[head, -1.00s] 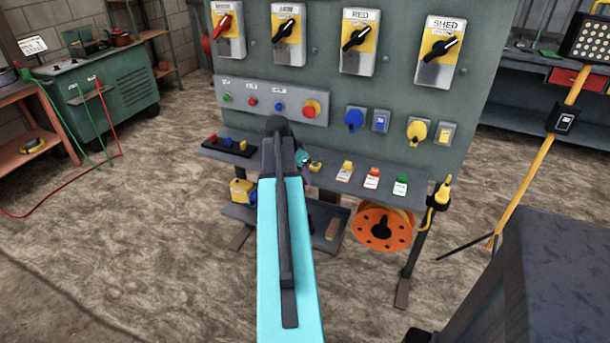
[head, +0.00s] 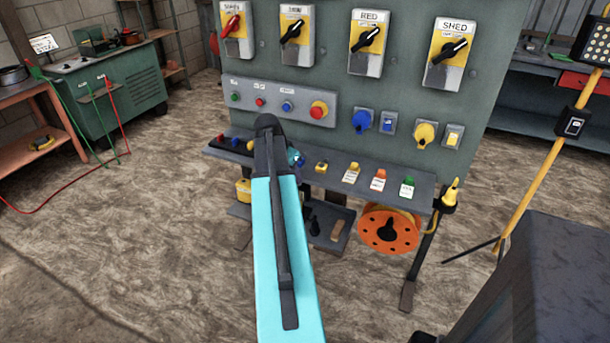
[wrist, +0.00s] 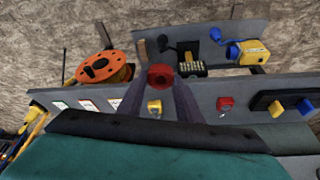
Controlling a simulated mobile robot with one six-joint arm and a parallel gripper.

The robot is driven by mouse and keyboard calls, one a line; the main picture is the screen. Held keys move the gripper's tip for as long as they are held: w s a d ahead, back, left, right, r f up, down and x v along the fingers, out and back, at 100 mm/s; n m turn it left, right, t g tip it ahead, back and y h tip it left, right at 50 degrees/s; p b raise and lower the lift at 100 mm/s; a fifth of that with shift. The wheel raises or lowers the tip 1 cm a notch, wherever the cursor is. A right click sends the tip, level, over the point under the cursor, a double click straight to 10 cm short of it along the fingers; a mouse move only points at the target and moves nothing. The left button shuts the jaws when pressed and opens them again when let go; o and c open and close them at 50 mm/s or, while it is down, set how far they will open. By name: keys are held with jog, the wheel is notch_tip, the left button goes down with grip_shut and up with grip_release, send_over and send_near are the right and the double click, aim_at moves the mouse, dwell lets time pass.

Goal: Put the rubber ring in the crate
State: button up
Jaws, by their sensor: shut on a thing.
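In the wrist view my gripper (wrist: 160,84) has its two grey fingers closed on a dark red round piece with a darker centre (wrist: 160,75), which I take for the rubber ring. It is held over the shelf of the panel stand, clear of the shelf as far as I can tell. In the head view my own arm hides the fingertips and the piece. I cannot pick out a crate for certain in either view.
The grey panel (head: 330,100) with switches stands close in front. Its shelf (head: 335,178) carries tagged items and a small yellow block (head: 321,166). An orange reel (head: 389,231) hangs below. A dark block fills the lower right. Open floor lies to the left.

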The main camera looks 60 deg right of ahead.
jog(key=w+a+r+n+t+y, duration=0.15)
jog(key=w+a+r+n, duration=0.3)
jog(key=w+a, duration=0.85)
jog(key=w+a+r+n+t, duration=0.2)
jog(key=w+a+r+n, duration=0.3)
jog(key=w+a, duration=0.8)
jog(key=a+r+n+t+y, duration=0.1)
jog(key=a+n, duration=0.4)
jog(key=a, duration=1.2)
jog(key=a+r+n+t+y, duration=0.1)
jog(key=a+r+n, duration=0.3)
jog(key=a, duration=1.4)
jog(key=shift+w+n+y, duration=0.25)
jog(key=shift+n+y, duration=0.1)
jog(key=shift+n, duration=0.7)
